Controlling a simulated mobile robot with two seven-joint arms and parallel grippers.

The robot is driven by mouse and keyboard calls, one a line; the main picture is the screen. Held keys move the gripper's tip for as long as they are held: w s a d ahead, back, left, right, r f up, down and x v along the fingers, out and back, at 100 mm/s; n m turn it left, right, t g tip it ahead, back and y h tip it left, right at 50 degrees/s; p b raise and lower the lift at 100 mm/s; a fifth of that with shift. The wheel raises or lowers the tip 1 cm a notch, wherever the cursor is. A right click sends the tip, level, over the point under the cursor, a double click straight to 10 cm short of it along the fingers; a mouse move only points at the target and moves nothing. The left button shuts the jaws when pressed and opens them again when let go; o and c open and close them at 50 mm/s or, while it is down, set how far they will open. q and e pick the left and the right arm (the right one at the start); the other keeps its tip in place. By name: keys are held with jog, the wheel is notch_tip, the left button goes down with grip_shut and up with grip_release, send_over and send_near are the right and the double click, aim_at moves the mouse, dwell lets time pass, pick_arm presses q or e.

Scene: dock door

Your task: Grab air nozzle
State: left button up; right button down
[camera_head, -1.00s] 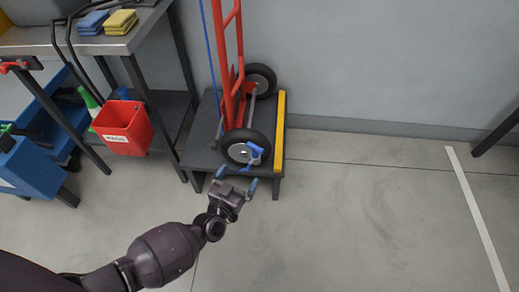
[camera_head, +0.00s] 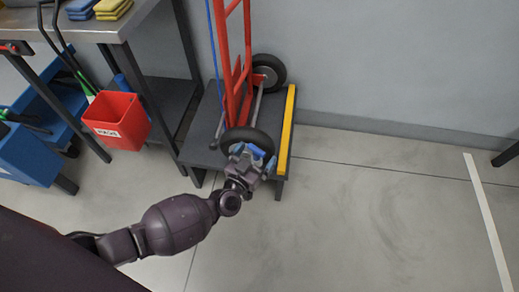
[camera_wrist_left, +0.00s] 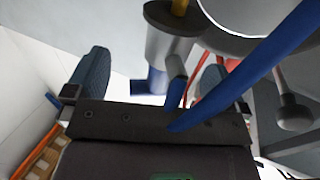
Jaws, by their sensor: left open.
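The air nozzle (camera_head: 257,151) shows as a small blue piece in front of the hand truck's near wheel, partly hidden by my left gripper (camera_head: 254,160). The gripper is open, with its blue-grey fingertips on either side of the nozzle. In the left wrist view, a long blue part (camera_wrist_left: 245,68), apparently the nozzle's, slants close in front of the gripper (camera_wrist_left: 150,78). A grey metal cylinder stands between the spread fingers. Whether anything touches the fingers cannot be told. My right gripper is not in view.
The red hand truck (camera_head: 236,75) stands on a dark low platform (camera_head: 199,150) with a yellow edge strip. A blue hose (camera_head: 214,45) hangs beside it. A workbench with a red bin (camera_head: 117,121) is at left.

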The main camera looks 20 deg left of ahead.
aim_at(256, 151)
pick_arm(q)
jog(key=shift+c, duration=1)
jog(key=c, duration=0.7)
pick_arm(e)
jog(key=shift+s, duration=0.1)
pick_arm(q)
jog(key=shift+r, duration=0.1)
jog(key=shift+r, duration=0.25)
jog(key=r+p, duration=0.1)
jog(key=r, duration=0.2)
jog(key=r+p, duration=0.2)
jog(key=r, duration=0.1)
jog(key=r+p, duration=0.2)
jog(key=r, duration=0.1)
jog(key=shift+w, duration=0.3)
jog(key=shift+s+r+p, duration=0.15)
jog(key=shift+r+p, duration=1.5)
jog(key=shift+r, duration=1)
jog(key=shift+s+r+p, duration=0.15)
jog(key=shift+r+p, duration=1.5)
jog(key=shift+r, duration=0.95)
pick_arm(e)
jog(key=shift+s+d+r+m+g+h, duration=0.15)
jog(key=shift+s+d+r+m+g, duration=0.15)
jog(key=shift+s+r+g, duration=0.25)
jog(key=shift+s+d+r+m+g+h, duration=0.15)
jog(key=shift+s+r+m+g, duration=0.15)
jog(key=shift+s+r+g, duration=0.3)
